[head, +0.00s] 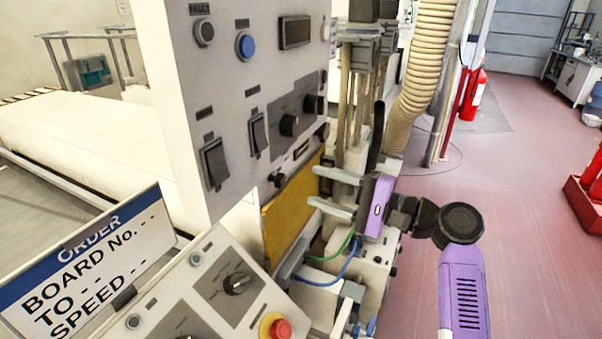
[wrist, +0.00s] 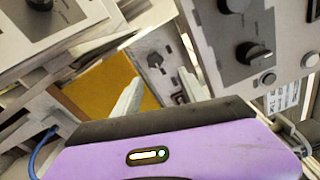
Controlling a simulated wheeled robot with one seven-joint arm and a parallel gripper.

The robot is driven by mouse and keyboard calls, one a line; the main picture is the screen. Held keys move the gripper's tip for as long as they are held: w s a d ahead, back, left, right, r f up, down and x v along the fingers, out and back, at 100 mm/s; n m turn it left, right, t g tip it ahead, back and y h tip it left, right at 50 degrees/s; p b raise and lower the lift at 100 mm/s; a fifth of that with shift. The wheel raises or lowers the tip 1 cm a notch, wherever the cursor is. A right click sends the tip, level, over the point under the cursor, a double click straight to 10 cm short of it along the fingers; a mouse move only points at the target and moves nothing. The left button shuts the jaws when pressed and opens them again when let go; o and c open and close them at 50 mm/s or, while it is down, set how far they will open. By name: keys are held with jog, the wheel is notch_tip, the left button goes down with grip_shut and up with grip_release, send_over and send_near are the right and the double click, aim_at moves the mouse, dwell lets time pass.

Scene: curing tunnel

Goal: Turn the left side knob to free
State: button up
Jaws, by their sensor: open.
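The left side knob (head: 277,179), small and black, sits at the left end of a narrow strip under the upright panel. I take it to be the black knob (wrist: 155,60) on the light plate in the wrist view. Its setting and marks are too small to read. My gripper (head: 313,187) is purple with two pale fingers, open and empty. It is to the right of the knob and apart from it, with the fingers pointing left. In the wrist view the fingers lie below the knob, one on each side. A second black knob (head: 321,131) is at the strip's right end.
The upright panel (head: 180,90) carries switches and two larger knobs (head: 290,125). A yellow plate (head: 290,215) lies below the strip. A sloped console (head: 210,270) with a red stop button (head: 280,328) stands in front. Blue and green cables run under my gripper. Open floor (head: 520,190) is to the right.

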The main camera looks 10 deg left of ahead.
aim_at(284, 182)
jog(key=shift+g, duration=0.3)
jog(key=p+x, duration=0.1)
jog(key=x, duration=0.2)
jog(key=s+x, duration=0.1)
jog(key=x, duration=0.2)
jog(key=shift+a+p, duration=0.3)
jog(key=shift+p, duration=0.05)
jog(key=shift+x, duration=0.8)
jog(key=shift+c, duration=0.2)
jog(key=shift+f, duration=0.1)
grip_shut()
